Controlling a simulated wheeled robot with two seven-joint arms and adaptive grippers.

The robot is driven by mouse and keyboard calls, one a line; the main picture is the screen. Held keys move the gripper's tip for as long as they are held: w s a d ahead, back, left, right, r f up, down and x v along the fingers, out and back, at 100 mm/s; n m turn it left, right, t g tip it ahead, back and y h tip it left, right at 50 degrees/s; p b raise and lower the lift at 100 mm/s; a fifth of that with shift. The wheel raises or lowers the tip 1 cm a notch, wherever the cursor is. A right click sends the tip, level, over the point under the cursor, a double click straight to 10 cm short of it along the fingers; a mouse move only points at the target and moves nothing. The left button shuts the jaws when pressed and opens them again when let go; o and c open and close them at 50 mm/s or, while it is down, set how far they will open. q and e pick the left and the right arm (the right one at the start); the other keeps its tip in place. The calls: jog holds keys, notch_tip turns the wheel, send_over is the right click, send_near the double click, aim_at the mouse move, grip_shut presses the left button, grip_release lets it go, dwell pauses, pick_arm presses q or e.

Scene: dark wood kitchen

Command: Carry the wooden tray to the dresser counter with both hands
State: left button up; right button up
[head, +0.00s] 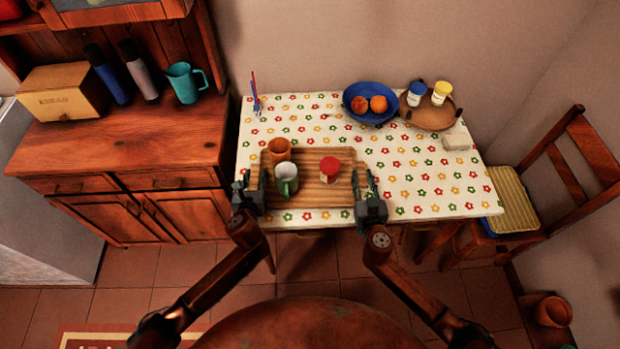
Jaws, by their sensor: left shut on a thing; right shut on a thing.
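The wooden tray (309,200) is over the front left part of the table with the flowered cloth. It carries an orange cup (279,149), a green and white mug (286,182) and a jar with a red lid (330,170). My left gripper (251,188) is shut on the tray's left edge. My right gripper (366,186) is shut on its right edge. I cannot tell whether the tray touches the cloth. The dresser counter (130,140) is to the left of the table.
A bread box (62,92), two bottles and a teal jug (185,84) stand at the counter's back; its front is clear. On the table are a blue bowl (360,91) with fruit, a round brown tray (432,117) with two jars, and a pale block (457,140). A chair (565,165) stands right.

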pick_arm(q)
grip_shut()
pick_arm(e)
grip_shut()
pick_arm(q)
jog(key=shift+r, duration=0.15)
pick_arm(e)
jog(key=shift+w+r, duration=0.1)
jog(key=shift+r, duration=0.1)
